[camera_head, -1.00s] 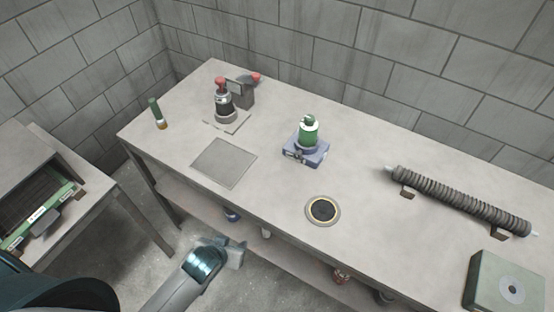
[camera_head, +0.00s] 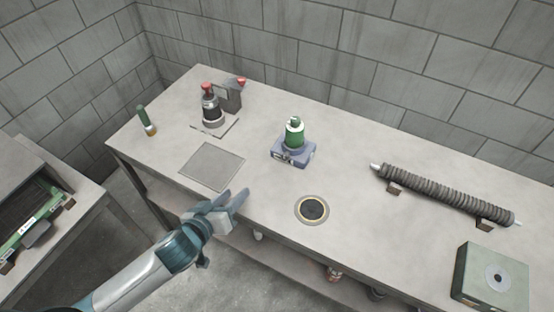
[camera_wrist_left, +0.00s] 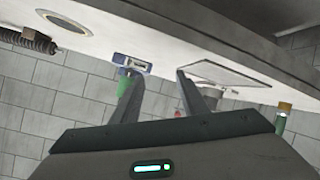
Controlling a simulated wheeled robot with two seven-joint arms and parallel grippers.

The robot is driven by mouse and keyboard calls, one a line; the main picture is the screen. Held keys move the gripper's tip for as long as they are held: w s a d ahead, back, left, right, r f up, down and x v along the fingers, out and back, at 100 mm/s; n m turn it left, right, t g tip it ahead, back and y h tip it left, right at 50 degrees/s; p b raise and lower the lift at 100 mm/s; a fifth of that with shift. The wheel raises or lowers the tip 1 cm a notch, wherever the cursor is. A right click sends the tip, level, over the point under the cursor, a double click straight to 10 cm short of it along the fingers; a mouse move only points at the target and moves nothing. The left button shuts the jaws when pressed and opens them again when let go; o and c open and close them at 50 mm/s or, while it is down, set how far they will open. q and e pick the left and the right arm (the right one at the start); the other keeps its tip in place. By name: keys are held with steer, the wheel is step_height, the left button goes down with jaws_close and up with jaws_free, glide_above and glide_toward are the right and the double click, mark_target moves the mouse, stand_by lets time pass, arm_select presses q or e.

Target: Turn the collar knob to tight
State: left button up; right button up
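A green cylinder (camera_head: 294,134) with a small knob on top stands upright in a blue-grey clamp base (camera_head: 293,153) near the middle of the bench. Which part is the collar knob I cannot tell for sure. In the left wrist view the base (camera_wrist_left: 132,64) appears upside down, with the green cylinder (camera_wrist_left: 124,86) partly behind a finger. My left gripper (camera_head: 234,197) is open and empty at the bench's front edge, apart from the clamp and nearer the front left. Its two spread fingers also show in the left wrist view (camera_wrist_left: 159,76). My right gripper is not in view.
A flat grey plate (camera_head: 212,166) and a round black disc (camera_head: 312,209) lie on the bench. A red-topped dark device (camera_head: 210,105) and a green tube (camera_head: 146,120) stand at back left. A ribbed tube (camera_head: 445,193) and a green-grey box (camera_head: 492,277) are at right.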

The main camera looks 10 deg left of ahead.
arm_select(q)
steer(key=shift+w+d+r+h, duration=0.2)
steer(key=shift+w+r+h, duration=0.3)
steer(key=shift+r+h, duration=0.1)
steer(key=shift+w+d+r+h, duration=0.15)
steer(key=shift+w+r+h, duration=0.3)
steer(key=shift+r+h, duration=0.15)
steer(key=shift+s+r+g+h, duration=0.15)
steer(key=shift+r+h, duration=0.2)
steer(key=shift+h, duration=0.35)
steer(key=shift+s+r+g+h, duration=0.15)
steer(key=shift+r+h, duration=0.15)
steer(key=shift+h, duration=0.4)
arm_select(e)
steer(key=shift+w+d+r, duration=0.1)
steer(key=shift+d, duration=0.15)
arm_select(q)
steer(key=shift+w, duration=0.1)
